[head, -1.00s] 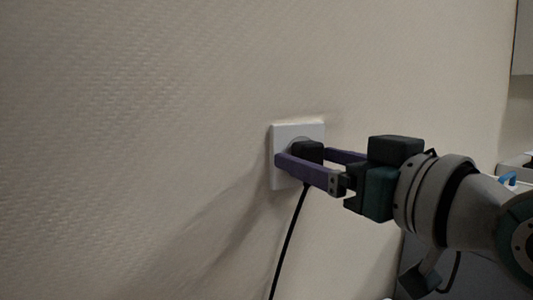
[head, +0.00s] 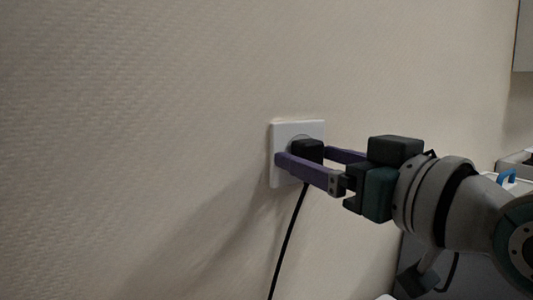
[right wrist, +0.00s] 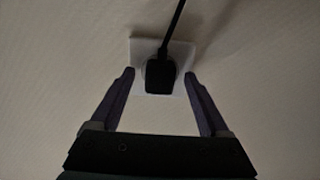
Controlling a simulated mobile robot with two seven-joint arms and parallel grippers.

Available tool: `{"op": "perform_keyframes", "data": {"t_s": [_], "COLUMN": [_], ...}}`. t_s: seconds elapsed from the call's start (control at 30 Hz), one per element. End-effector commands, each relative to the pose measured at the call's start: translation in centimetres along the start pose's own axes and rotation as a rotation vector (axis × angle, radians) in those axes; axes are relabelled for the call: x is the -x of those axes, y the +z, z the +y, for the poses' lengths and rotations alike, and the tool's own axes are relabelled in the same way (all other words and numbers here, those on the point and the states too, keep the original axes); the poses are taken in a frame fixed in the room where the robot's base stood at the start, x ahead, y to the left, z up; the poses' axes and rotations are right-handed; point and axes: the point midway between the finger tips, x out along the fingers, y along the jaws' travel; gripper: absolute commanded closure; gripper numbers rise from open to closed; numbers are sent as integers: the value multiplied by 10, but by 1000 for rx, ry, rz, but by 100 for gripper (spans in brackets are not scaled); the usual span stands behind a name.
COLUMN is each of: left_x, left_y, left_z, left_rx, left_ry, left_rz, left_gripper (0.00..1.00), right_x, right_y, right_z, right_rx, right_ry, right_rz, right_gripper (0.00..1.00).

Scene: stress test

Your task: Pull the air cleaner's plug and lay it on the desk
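The black plug (head: 309,149) sits in the white wall socket (head: 283,133), and its black cable (head: 287,240) hangs down the wall. My right gripper (head: 303,155) is at the socket with one purple finger on each side of the plug. In the right wrist view the gripper (right wrist: 160,78) is open, with a gap between each finger and the plug (right wrist: 160,76). The socket plate (right wrist: 148,48) shows behind the plug there, and the cable (right wrist: 175,25) runs to the top. The air cleaner and the desk cannot be made out for certain. My left gripper is out of view.
The pale textured wall (head: 130,130) fills most of the head view and is bare around the socket. At the right edge, a small blue item (head: 508,175) and some light surfaces show behind my right arm.

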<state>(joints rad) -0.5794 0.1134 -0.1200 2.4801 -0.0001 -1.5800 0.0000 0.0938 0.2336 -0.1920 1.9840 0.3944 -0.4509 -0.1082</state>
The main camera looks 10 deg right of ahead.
Motion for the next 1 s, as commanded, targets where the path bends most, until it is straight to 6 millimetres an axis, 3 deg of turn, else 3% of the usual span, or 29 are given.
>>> {"op": "perform_keyframes", "data": {"t_s": [0.07,0.67,1.0], "left_x": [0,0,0], "left_y": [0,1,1], "left_z": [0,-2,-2], "left_rx": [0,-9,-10], "left_ry": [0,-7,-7], "left_rz": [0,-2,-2], "left_gripper": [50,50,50], "right_x": [0,0,0], "right_y": [0,0,0], "right_z": [0,0,0], "right_rx": [0,0,0], "right_ry": [0,0,0], "right_rz": [0,1,1], "right_gripper": [30,98,100]}}
